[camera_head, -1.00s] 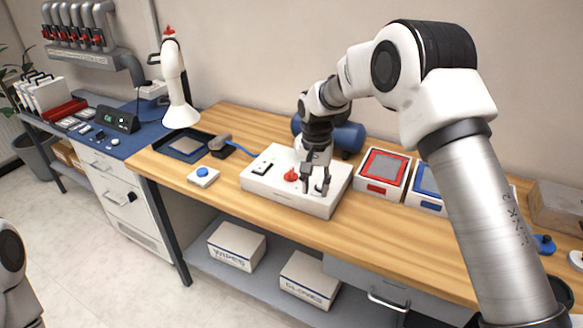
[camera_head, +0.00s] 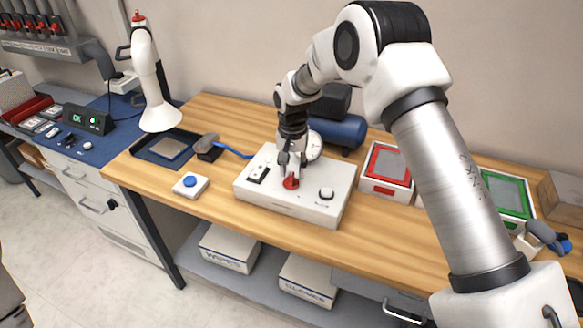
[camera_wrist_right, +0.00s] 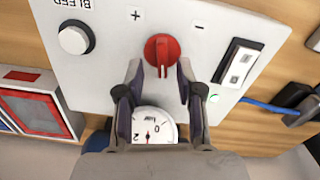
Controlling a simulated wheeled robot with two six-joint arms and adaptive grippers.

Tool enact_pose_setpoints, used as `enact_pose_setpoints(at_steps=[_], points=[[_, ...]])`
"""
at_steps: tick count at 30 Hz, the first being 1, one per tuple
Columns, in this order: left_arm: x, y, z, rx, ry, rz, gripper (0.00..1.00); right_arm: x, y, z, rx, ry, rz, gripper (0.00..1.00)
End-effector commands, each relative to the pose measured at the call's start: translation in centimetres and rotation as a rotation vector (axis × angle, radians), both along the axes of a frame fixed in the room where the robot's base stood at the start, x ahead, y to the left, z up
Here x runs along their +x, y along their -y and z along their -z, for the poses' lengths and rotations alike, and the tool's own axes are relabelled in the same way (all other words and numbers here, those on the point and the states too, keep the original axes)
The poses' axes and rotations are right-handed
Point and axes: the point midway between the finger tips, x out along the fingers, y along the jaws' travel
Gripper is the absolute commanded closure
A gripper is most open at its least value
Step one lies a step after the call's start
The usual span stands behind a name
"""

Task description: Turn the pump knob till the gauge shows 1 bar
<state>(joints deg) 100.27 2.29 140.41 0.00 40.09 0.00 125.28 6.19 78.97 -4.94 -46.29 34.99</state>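The red pump knob (camera_head: 291,183) sits on top of the white pump box (camera_head: 262,205). In the right wrist view the knob (camera_wrist_right: 162,50) has its ridge along the picture's vertical, between a plus and a minus mark. My right gripper (camera_head: 291,163) is over the box at the knob. In the wrist view its fingers (camera_wrist_right: 159,78) are apart, with the knob just beyond and between the tips, not visibly gripped. The gauge (camera_head: 314,146) stands behind; in the wrist view its dial (camera_wrist_right: 155,126) is partly hidden and the reading is unclear. My left gripper is out of view.
A white bleed knob (camera_wrist_right: 74,39) and a black-framed switch (camera_wrist_right: 238,62) flank the red knob. A blue tank (camera_head: 340,132) is behind the box. A blue-button box (camera_head: 190,186) stands left, and a red-framed box (camera_head: 386,170) right.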

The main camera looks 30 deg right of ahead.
Motion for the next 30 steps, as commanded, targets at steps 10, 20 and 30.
enact_pose_setpoints(at_steps=[10, 20, 30], points=[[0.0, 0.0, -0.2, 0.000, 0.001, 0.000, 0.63, 0.0, 0.0, 1.4, 0.000, 0.001, 0.000, 0.64], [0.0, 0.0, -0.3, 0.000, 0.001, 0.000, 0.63, 0.0, 0.0, 1.4, 0.000, 0.000, -0.003, 1.00], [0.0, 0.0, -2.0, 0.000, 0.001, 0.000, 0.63, 0.1, -0.2, 1.3, 0.000, -0.001, -0.320, 1.00]])
